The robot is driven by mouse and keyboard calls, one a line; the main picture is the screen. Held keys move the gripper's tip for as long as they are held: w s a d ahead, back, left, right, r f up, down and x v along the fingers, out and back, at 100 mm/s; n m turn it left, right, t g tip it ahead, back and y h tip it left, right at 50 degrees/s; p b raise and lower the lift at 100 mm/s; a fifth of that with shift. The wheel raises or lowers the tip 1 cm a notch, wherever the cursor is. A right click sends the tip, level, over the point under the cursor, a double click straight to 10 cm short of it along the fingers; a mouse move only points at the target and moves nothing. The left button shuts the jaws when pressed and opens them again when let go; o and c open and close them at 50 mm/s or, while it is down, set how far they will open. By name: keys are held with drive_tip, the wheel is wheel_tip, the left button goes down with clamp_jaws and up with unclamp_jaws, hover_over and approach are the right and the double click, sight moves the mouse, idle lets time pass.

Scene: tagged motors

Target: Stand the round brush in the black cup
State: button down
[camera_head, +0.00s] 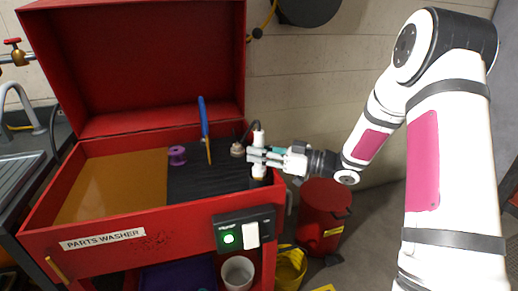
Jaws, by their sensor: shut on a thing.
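My gripper (262,155) reaches in from the right over the right end of the parts washer. It is shut on a pale upright cylindrical thing (259,171), whose upper part shows above the fingers. The fingers hide its middle, and I cannot tell whether it is the round brush. A long blue-handled tool (204,118) with a tan lower end stands nearly upright over the black ribbed surface (200,183), left of my gripper. I cannot make out a black cup for certain; dark things blend into that surface.
The red parts washer (130,222) has its lid (140,60) raised behind. A purple spool (177,155) and a small brownish fitting (237,150) stand inside. A dark hose curves near my gripper. A red can (322,215) and a yellow bucket (291,268) stand below right.

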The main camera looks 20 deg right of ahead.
drive_tip(key=shift+f, duration=0.3)
drive_tip(key=c, duration=1.3)
unclamp_jaws()
drive_tip(key=v, duration=1.2)
drive_tip(key=shift+w, duration=0.1)
